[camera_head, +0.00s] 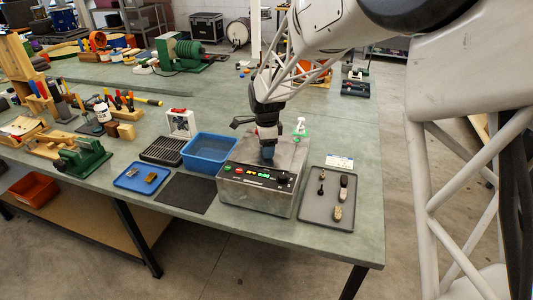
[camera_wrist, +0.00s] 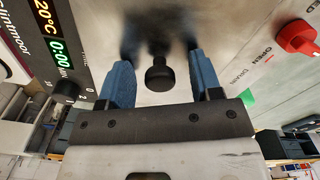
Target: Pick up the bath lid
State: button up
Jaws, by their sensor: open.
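The bath (camera_head: 232,190) is a steel box with a front control panel on the bench, right of a blue tub. Its metal lid (camera_head: 289,152) appears to cover the top; my gripper hides part of it. My gripper (camera_head: 267,153) points down over the lid. In the wrist view, my gripper (camera_wrist: 160,55) is open, with one blue finger on each side of the lid's black knob (camera_wrist: 159,76). Gaps show between the knob and both fingers. The lid's grey metal (camera_wrist: 222,22) lies beyond the fingers, with blurred finger reflections in it.
The blue tub (camera_head: 209,153) stands close left of the bath. A grey tray (camera_head: 318,213) with small parts lies close on the right. A red valve knob (camera_wrist: 298,37) sits beside the lid. A dark mat (camera_head: 185,193) lies front left.

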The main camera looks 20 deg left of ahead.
dwell(0.3)
grip_shut()
jog(key=shift+r, duration=0.15)
jog(key=shift+r, duration=0.8)
jog(key=shift+s+d+r, duration=0.1)
jog(key=shift+s+r, duration=0.1)
jog(key=shift+r, duration=0.75)
jog(key=s+d, duration=0.2)
jog(key=s, duration=0.2)
jog(key=s+d+r, duration=0.1)
jog(key=s+d, duration=0.2)
jog(key=s, duration=0.2)
jog(key=s+d, duration=0.3)
jog(key=s, duration=0.1)
jog(key=shift+s+r, duration=0.15)
